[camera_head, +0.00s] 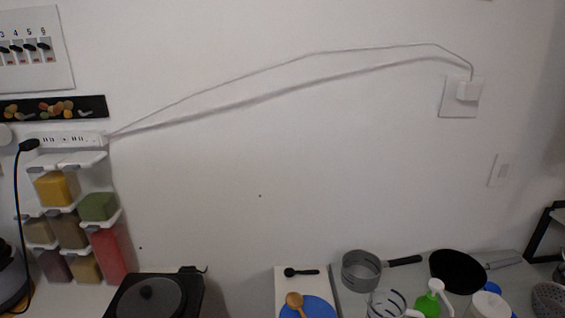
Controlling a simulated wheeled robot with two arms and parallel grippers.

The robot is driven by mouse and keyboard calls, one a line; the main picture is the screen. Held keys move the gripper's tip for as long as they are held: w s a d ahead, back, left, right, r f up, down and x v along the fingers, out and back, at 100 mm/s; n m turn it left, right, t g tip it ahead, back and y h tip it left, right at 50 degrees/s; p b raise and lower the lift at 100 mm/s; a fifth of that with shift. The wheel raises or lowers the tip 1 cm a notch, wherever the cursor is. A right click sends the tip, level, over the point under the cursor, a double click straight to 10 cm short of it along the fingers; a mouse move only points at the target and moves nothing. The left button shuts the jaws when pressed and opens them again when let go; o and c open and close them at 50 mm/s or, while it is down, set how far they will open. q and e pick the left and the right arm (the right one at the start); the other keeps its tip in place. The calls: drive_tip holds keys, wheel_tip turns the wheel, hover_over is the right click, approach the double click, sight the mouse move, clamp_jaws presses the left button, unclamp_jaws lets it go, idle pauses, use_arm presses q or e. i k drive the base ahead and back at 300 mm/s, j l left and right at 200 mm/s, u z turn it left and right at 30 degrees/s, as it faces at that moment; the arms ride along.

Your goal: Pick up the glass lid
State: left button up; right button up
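A dark round lid with a small knob (150,300) sits on a black hot plate (190,290) at the bottom left of the head view. It looks like the glass lid, but its lower part is cut off by the frame edge, and I cannot tell clearly whether it is glass. Neither of my grippers shows in the head view.
Spice dispensers (97,207) hang on the wall at left, beside a black kettle-like object (10,270). A white board with a blue plate (308,308), a grey saucepan (360,271), a black pan (457,270) and a green bottle (428,304) stand to the right.

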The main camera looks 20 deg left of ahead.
sight(161, 295)
drive_tip(key=u, duration=1.4)
